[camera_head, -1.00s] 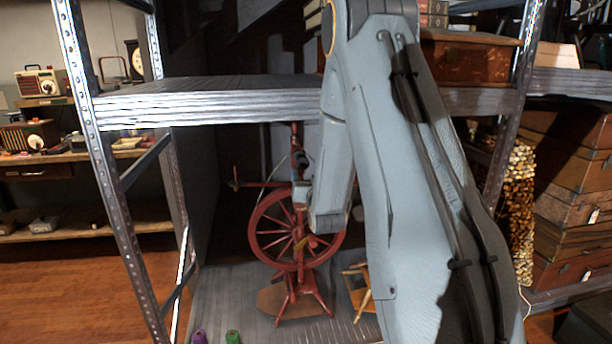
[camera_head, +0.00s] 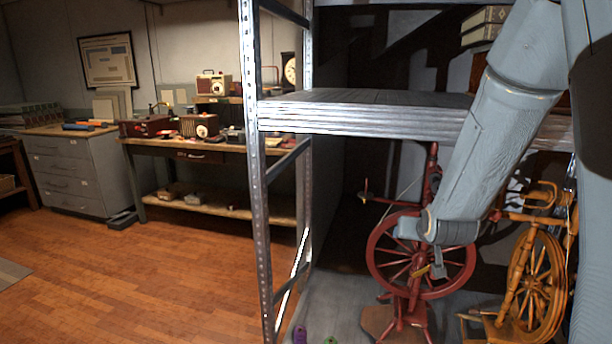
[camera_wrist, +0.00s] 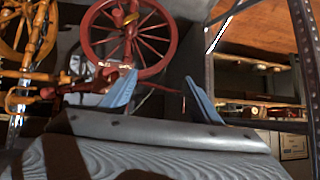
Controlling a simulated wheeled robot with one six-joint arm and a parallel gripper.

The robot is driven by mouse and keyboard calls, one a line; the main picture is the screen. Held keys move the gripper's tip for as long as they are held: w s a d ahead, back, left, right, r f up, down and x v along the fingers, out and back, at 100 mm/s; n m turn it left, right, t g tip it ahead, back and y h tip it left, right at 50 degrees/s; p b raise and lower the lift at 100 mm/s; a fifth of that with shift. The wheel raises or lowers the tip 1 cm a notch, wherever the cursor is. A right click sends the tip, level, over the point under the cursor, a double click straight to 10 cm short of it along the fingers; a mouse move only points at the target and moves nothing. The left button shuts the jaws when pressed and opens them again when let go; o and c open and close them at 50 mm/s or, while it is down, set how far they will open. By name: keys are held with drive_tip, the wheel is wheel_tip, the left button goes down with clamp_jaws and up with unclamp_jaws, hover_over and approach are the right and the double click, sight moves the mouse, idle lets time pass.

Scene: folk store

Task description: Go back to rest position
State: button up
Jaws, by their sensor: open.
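My gripper shows in the wrist view (camera_wrist: 162,98) with its two blue-grey fingers spread apart and nothing between them. In the head view my arm hangs on the right, in front of the metal shelf, and the gripper's fingers are hard to make out there. A red spinning wheel (camera_head: 387,262) stands on the lower shelf, behind the end of my arm. It also shows in the wrist view (camera_wrist: 168,45). A yellow-orange spinning wheel (camera_head: 515,280) stands to its right, partly behind my arm.
The metal shelf has an upper board (camera_head: 375,112) and a front post (camera_head: 254,190) close to my arm. A purple item (camera_head: 300,335) and a green item (camera_head: 330,341) sit at the lower shelf's front. A workbench (camera_head: 205,152) with radios stands at the back left. The wooden floor (camera_head: 130,270) is clear.

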drive_tip(key=s+a+f+n+g, duration=0.1)
drive_tip(key=s+a+g, duration=0.2)
drive_tip(key=s, duration=0.6)
drive_tip(key=s+a+f+g+y, duration=0.1)
drive_tip(key=s+a+g, duration=0.2)
drive_tip(key=s, duration=0.6)
drive_tip(key=s+a+f+n+g, duration=0.1)
drive_tip(key=s+a+f+g, duration=0.1)
drive_tip(key=s, duration=0.7)
drive_tip(key=shift+s+a+n+g, duration=0.25)
drive_tip(key=shift+a+g, duration=0.35)
drive_tip(key=shift+g, duration=0.3)
